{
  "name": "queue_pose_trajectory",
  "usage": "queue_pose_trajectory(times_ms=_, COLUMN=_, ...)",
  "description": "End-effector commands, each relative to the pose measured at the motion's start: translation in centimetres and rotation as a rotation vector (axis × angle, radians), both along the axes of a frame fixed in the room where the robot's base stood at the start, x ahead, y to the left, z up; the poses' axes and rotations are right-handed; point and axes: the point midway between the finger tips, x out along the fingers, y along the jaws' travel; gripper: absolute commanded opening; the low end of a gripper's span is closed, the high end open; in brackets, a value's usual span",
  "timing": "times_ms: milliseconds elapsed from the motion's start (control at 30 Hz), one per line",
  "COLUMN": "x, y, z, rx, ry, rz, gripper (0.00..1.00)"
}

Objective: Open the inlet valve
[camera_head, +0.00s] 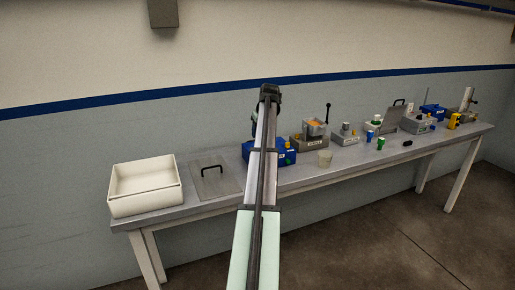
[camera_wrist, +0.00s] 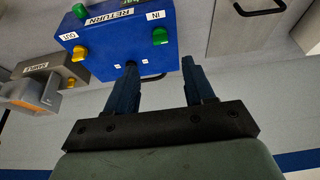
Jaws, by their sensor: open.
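A blue box (camera_wrist: 117,48) with a RETURN label fills the upper middle of the wrist view, seen upside down. A green knob (camera_wrist: 160,36) sits on it beside a label reading IN. In the head view my gripper (camera_head: 270,92) is above and in front of the blue box (camera_head: 289,156), which my arm partly hides.
A grey SAMPLE block (camera_wrist: 45,82) with an orange-filled opening stands beside the box. A flat plate with a black handle (camera_head: 212,171) and a white bin (camera_head: 145,186) lie left on the bench (camera_head: 190,213). Cups, blocks and small items crowd the right.

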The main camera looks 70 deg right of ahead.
Motion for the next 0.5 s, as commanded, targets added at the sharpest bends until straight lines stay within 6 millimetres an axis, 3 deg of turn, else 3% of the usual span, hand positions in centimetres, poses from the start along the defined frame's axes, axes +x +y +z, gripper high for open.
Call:
queue_pose_trajectory(times_ms=200, x=1.2, y=-1.1, z=-3.8, rx=0.003, ry=0.001, rz=0.002, gripper=0.53)
queue_pose_trajectory(times_ms=500, x=2.4, y=-2.3, z=-7.9, rx=0.002, ry=0.001, rz=0.001, gripper=0.53)
